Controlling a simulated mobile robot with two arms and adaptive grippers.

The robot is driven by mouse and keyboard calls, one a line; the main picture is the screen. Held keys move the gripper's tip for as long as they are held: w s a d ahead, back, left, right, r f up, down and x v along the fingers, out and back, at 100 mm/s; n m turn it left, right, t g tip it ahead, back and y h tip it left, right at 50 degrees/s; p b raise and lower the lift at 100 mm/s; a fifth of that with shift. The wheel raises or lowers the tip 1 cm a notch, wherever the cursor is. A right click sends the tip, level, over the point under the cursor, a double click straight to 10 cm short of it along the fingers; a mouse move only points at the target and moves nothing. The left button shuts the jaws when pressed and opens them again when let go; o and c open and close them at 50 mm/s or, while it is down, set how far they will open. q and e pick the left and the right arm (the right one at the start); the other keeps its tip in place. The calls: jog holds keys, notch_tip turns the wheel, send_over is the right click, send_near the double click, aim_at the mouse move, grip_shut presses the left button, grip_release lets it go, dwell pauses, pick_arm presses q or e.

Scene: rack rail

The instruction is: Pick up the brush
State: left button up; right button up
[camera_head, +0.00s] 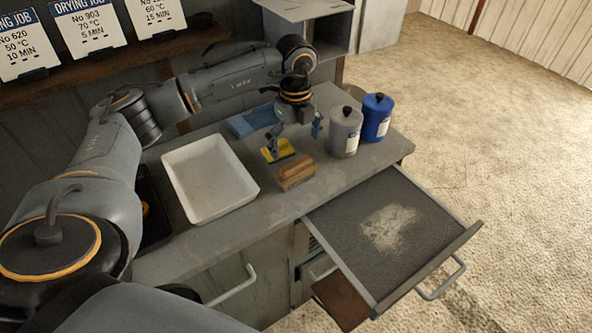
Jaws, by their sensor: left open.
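A brown wooden block-shaped thing, apparently the brush (296,173), lies on the grey worktop near its front edge, left of the canisters. My left gripper (295,142) is above and just behind it, pointing down, with its fingers spread and nothing seen between them. One finger overlaps a small yellow pad (284,152) behind the brush; I cannot tell whether they touch. My right gripper is not in view.
A white tray (243,199) stands to the left. A grey canister (345,136) and a blue canister (377,119) stand to the right. A flat blue thing (243,125) lies behind. An open drawer (345,223) with pale dust juts out in front.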

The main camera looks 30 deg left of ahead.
aim_at(296, 163)
pick_arm(q)
jog(key=f+p, duration=0.1)
jog(key=f, duration=0.1)
jog(key=f+p, duration=0.1)
jog(key=f, duration=0.2)
jog(key=shift+s+d, duration=0.15)
jog(key=shift+s, duration=0.05)
jog(key=shift+f, duration=0.25)
jog(key=c, duration=1.1)
jog(key=shift+o, duration=0.2)
jog(key=shift+r, duration=0.1)
jog(key=shift+w+r, duration=0.1)
jog(key=shift+r, duration=0.3)
jog(key=shift+s+d+r+b, duration=0.1)
jog(key=shift+r+b, duration=0.4)
jog(key=shift+r, duration=0.15)
jog(key=shift+s+d+r+b, duration=0.1)
jog(key=shift+r+b, duration=0.35)
jog(key=shift+r, duration=0.15)
jog(key=s+d+r+b, duration=0.4)
jog(key=s+d+r, duration=0.4)
jog(key=s+r, duration=0.1)
jog(key=shift+s+d+r, duration=0.3)
jog(key=shift+s, duration=0.5)
